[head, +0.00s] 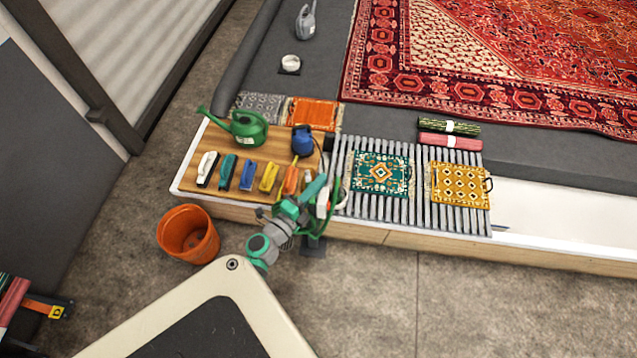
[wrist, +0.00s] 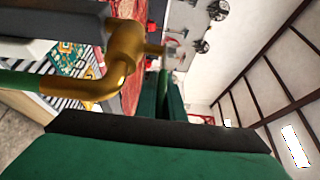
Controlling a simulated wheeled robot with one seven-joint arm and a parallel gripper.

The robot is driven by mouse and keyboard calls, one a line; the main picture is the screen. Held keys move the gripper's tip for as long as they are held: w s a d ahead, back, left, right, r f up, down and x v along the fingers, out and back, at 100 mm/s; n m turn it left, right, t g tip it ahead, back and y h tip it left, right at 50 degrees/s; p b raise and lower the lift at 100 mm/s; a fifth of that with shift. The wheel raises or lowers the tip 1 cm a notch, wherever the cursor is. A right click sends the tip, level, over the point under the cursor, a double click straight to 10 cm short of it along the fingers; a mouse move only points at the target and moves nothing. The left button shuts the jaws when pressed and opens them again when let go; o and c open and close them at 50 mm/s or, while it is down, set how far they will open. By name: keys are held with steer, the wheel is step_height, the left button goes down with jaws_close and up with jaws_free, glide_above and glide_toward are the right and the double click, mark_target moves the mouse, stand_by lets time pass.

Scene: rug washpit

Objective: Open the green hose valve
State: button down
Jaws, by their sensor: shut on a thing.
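The green hose valve shows in the wrist view as a brass tap (wrist: 122,48) with a curved spout. A green hose (wrist: 20,82) runs from the spout's end at left. In the head view a green hose (head: 336,208) loops down beside the front edge of the wooden shelf, and my arm hides most of the tap there. My gripper (head: 314,187) is at the tap. In the wrist view my gripper's green fingers (wrist: 163,90) are close together just right of the brass body, shut on the valve's handle. The grip itself is mostly hidden, and I cannot tell how far the handle is turned.
An orange bucket (head: 188,235) stands on the floor at left. Small rugs lie on the slatted rack (head: 420,186). The front right floor is clear.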

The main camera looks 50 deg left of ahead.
steer(key=c, duration=1.9)
jaws_free()
steer(key=shift+o, duration=0.2)
steer(key=shift+s, duration=0.1)
steer(key=v, duration=1)
steer(key=shift+s, duration=0.25)
steer(key=shift+d, duration=0.1)
steer(key=s+d+r+n+h, duration=0.1)
steer(key=d+n, duration=0.4)
steer(key=d, duration=0.7)
steer(key=s+d+r+n+g+h, duration=0.1)
steer(key=s+d+r+n, duration=0.3)
steer(key=d, duration=0.8)
steer(key=s+d+r+n+g+h, duration=0.1)
steer(key=d+n, duration=0.4)
steer(key=d, duration=0.8)
steer(key=shift+s+r+n+h, duration=0.4)
steer(key=shift+s+r+h, duration=0.4)
steer(key=shift+s+r, duration=0.25)
